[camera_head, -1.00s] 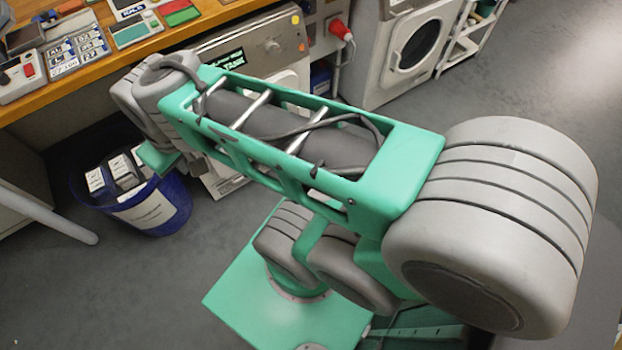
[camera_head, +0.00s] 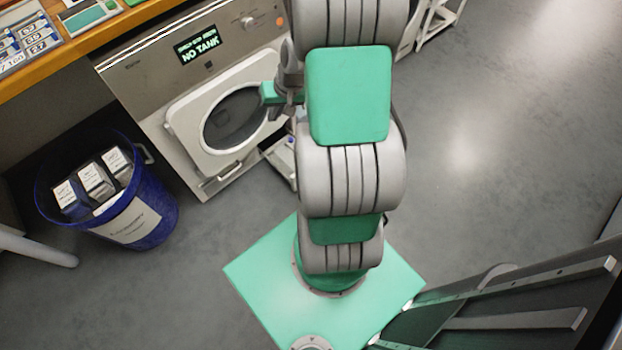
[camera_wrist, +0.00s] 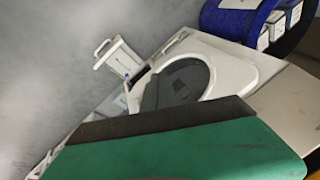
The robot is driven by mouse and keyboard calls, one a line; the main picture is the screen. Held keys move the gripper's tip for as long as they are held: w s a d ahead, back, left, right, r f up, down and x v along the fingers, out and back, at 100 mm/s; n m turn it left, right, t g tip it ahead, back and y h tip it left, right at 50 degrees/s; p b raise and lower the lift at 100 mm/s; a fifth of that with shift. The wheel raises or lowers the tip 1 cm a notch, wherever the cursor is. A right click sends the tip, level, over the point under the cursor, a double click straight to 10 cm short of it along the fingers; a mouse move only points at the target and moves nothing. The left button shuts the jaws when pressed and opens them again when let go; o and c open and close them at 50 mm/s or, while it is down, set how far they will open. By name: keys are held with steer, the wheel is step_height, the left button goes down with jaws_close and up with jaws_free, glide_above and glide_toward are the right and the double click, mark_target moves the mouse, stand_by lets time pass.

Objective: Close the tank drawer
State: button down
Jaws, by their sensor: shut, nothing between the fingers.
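The dryer (camera_head: 150,80) stands under the counter, its display reading "NO TANK". Its round door (camera_head: 232,118) looks closed. The tank drawer (camera_wrist: 120,58), a pale box with a handle, sticks out from the low front of the dryer in the wrist view. In the head view my arm hides most of it, and only a pale part (camera_head: 283,155) shows beside the arm. My gripper (camera_head: 270,93) is shut and empty in front of the door's right side, apart from the drawer. Its green and dark end (camera_wrist: 170,140) fills the bottom of the wrist view.
A blue bin (camera_head: 150,215) holding several white-labelled boxes stands on the floor left of the dryer. The wooden counter (camera_head: 100,35) runs above. A white rack (camera_head: 437,25) stands at the back right.

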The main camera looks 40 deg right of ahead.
steer(key=s+d+f+m+t+h+b, duration=0.15)
steer(key=s+d+f+m+b, duration=0.25)
steer(key=f, duration=1)
steer(key=s+d+f+m+t+b, duration=0.25)
steer(key=s+d+f+m, duration=0.2)
steer(key=f, duration=0.95)
steer(key=s+d+f+m+t+b, duration=0.25)
steer(key=d+f+m+b, duration=0.2)
steer(key=f, duration=0.95)
steer(key=shift+g, duration=0.35)
steer(key=shift+w+a+r+b+x, duration=0.1)
steer(key=shift+w+r+b+x, duration=0.35)
steer(key=shift+x, duration=1.65)
steer(key=shift+a+r+b+x, duration=0.1)
steer(key=shift+b+x, duration=0.6)
steer(key=shift+x, duration=1.35)
steer(key=shift+w+a+r+b+x, duration=0.1)
steer(key=shift+w+r+b+x, duration=0.35)
steer(key=shift+x, duration=1.65)
steer(key=shift+s+f, duration=0.2)
steer(key=shift+f, duration=0.1)
